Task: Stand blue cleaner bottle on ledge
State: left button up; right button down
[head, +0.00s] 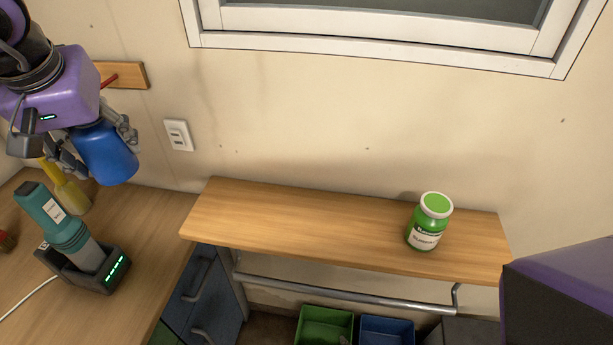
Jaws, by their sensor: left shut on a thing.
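The blue cleaner bottle (106,157) is at the upper left in the head view, held in the air above the left worktop. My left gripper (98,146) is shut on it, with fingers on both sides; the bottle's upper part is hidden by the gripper. The bottle looks slightly tilted. The wooden ledge (310,222) runs along the wall in the middle, to the right of and lower than the bottle. A purple part of my own body shows at the lower right; my right gripper is not in view.
A green jar (430,221) stands on the ledge's right part; the left and middle are bare. On the left worktop (150,225) are a teal device (58,222) in a black charging dock (92,272) and a yellow bottle (68,190). Green and blue bins (386,331) sit below the ledge.

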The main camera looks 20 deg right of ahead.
aim_at(455, 239)
jog(key=z, duration=0.45)
jog(key=k+z, duration=0.1)
jog(key=z, duration=0.3)
jog(key=j+z, duration=0.1)
jog(key=z, duration=0.35)
jog(key=k+z, duration=0.1)
jog(key=z, duration=0.75)
jog(key=k+z, duration=0.1)
jog(key=z, duration=0.35)
